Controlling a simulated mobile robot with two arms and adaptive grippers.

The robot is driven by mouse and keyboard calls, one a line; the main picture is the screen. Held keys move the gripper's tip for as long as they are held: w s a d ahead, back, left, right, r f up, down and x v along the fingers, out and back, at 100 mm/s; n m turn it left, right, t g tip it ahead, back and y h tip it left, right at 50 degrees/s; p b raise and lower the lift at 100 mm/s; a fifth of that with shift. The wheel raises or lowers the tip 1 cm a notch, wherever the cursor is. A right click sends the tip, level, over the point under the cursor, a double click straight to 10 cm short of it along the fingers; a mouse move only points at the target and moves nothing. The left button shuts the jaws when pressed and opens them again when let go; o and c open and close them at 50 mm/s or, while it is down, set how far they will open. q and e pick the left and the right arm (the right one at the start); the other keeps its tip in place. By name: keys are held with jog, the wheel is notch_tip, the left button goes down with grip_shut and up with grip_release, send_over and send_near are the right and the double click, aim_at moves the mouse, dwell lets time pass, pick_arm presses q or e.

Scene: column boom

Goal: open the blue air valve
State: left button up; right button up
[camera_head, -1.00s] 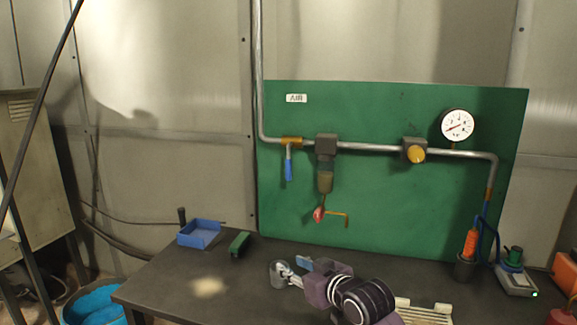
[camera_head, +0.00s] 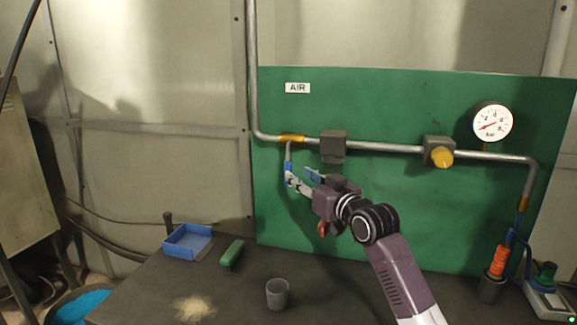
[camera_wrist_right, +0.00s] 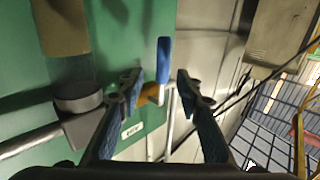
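The blue air valve has a yellow body (camera_head: 292,138) on the pipe and a blue lever (camera_head: 288,168) hanging straight down, across the pipe's line. My right gripper (camera_head: 303,178) is at the lever, in front of the green board. In the right wrist view the gripper (camera_wrist_right: 158,88) is open, with one finger on each side. The lever (camera_wrist_right: 163,58) shows beyond and between the fingertips, with a gap to either side; I cannot tell whether they touch. The lever's lower end is partly hidden by the gripper in the head view. My left gripper is not in view.
The green board (camera_head: 420,215) carries the pipe, a grey filter block (camera_head: 333,146), a yellow knob (camera_head: 442,158) and a gauge (camera_head: 492,123). On the bench stand a blue tray (camera_head: 187,243), a green block (camera_head: 232,254) and a grey cup (camera_head: 278,294).

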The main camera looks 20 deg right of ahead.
aim_at(290, 169)
jog(key=w, duration=0.1)
jog(key=w+a+p, duration=0.1)
jog(key=w, duration=0.1)
jog(key=shift+w+a+r, duration=0.15)
jog(key=shift+w+r, duration=0.2)
jog(key=shift+w, duration=0.05)
jog(key=shift+w+a+f+p, duration=0.1)
jog(key=shift+w+p, duration=0.1)
jog(key=shift+w, duration=0.4)
jog(key=shift+w+a+f+p, duration=0.1)
jog(key=shift+w+p, duration=0.1)
jog(key=shift+w, duration=0.5)
jog(key=shift+c, duration=0.9)
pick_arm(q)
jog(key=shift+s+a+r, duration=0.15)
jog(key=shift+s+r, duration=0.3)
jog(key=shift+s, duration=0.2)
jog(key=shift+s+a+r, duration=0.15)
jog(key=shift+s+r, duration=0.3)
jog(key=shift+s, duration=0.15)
pick_arm(e)
grip_shut()
